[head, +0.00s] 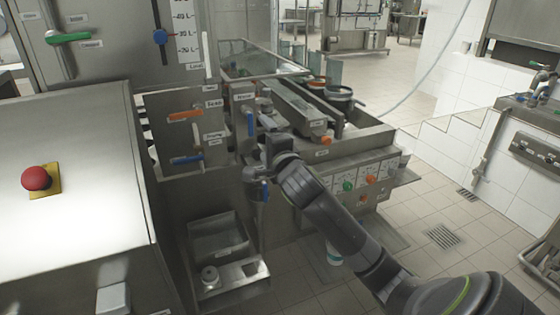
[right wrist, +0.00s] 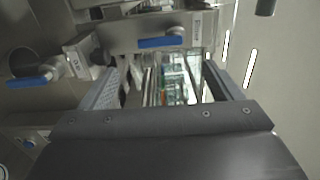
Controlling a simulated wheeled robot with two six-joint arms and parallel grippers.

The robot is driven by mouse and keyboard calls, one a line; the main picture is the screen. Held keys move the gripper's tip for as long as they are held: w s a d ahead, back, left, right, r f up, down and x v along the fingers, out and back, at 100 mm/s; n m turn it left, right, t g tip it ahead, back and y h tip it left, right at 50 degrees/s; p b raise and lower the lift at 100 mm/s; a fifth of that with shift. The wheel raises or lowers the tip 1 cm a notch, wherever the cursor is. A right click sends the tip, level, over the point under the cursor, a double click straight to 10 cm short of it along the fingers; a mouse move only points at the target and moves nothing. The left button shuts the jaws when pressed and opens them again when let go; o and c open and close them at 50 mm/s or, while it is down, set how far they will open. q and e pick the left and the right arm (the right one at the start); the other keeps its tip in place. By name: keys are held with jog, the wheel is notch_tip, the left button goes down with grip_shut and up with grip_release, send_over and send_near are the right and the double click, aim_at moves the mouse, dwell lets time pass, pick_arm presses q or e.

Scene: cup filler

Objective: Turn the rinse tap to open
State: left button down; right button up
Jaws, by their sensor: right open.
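The rinse tap has a blue lever (head: 250,123) that hangs down below its small label plate on the steel panel, left of centre in the head view. In the right wrist view the blue lever (right wrist: 160,42) lies across the picture beside its label (right wrist: 197,25). My right gripper (head: 270,147) is close below and to the right of the lever in the head view. In the right wrist view its fingers (right wrist: 161,72) are apart, with nothing gripped between them. The lever shows just beyond the fingertips, roughly centred. Contact cannot be told. My left gripper is not in view.
Another blue-handled tap (head: 264,190) hangs below my right gripper and shows at left in the right wrist view (right wrist: 30,80). Orange (head: 184,115) and blue (head: 187,159) levers sit on the panel to the left. A steel basin (head: 218,238) is below.

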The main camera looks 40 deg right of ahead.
jog(key=v, duration=0.8)
jog(key=shift+s, duration=0.3)
